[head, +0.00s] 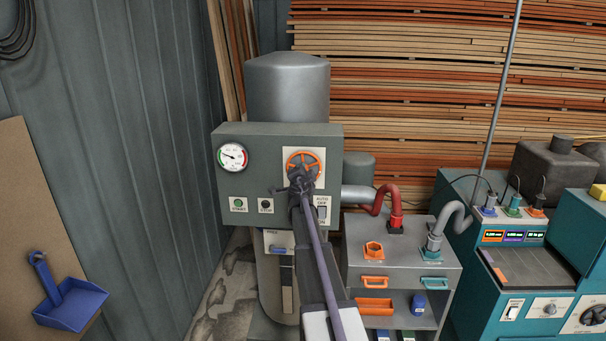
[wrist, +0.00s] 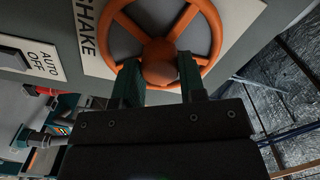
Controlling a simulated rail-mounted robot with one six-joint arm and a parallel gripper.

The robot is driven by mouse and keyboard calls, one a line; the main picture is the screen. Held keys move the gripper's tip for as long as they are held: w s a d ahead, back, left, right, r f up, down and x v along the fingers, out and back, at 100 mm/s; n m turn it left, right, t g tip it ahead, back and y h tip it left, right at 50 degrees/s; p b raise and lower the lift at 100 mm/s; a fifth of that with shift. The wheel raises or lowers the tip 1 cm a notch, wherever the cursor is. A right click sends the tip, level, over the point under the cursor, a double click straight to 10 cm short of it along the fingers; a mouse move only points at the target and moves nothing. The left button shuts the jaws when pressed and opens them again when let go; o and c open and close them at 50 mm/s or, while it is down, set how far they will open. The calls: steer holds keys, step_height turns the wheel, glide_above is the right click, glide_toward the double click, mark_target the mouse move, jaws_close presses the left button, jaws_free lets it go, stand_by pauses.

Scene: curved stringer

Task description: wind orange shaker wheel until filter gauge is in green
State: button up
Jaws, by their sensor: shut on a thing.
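The orange shaker wheel (head: 304,160) is on a white plate at the right of the grey-green panel. My gripper (head: 301,182) is at the wheel's lower part and hides some of it.
Below the gauge are a green button (head: 238,204) and a black button (head: 266,205). An AUTO/OFF switch (head: 322,215) is just right of my arm. A grey cabinet (head: 440,262) with hoses stands at lower right.

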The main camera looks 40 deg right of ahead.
steer(key=m, duration=0.4)
steer(key=shift+m, duration=0.4)
stand_by(0.4)
steer(key=o, duration=0.9)
steer(key=v, duration=1.1)
